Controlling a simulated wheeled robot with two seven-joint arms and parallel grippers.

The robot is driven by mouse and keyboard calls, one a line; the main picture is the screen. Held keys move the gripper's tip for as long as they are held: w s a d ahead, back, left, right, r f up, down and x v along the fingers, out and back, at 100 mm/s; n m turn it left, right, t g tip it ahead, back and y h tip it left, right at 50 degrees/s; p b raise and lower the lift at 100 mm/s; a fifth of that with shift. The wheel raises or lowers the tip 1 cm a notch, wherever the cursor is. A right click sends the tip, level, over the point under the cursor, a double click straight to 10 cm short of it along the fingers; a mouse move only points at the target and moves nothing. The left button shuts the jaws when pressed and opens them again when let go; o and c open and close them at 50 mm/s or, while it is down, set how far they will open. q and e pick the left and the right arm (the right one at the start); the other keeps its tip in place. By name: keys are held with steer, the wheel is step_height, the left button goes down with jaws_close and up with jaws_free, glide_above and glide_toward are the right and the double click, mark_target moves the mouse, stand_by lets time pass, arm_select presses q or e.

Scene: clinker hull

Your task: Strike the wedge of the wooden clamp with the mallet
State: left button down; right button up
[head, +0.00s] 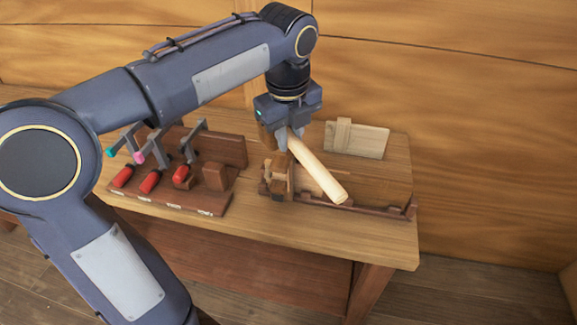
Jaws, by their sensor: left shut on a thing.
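My left gripper (286,138) points down over the bench and is shut on a pale round wooden handle, which I take to be the mallet (320,172). The handle slants down to the right, its free end nearest me. The mallet's head is not clearly seen; a brown wooden part shows just left of the fingers. A wooden clamp (278,180) stands below and left of the handle, on a dark-edged board. I cannot pick out its wedge clearly, nor tell whether the mallet touches it. My right gripper is not in view.
The wooden bench (385,240) stands by a plank wall. At its left, a dark rack (205,202) holds several red-handled tools. A pale board with an upright block (368,141) lies at the back right. The bench's front right corner is bare.

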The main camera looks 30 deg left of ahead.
arm_select(q)
steer(key=shift+w, duration=0.15)
steer(key=shift+r, duration=0.1)
steer(key=shift+w+p, duration=0.25)
steer(key=shift+p, duration=0.2)
stand_by(0.4)
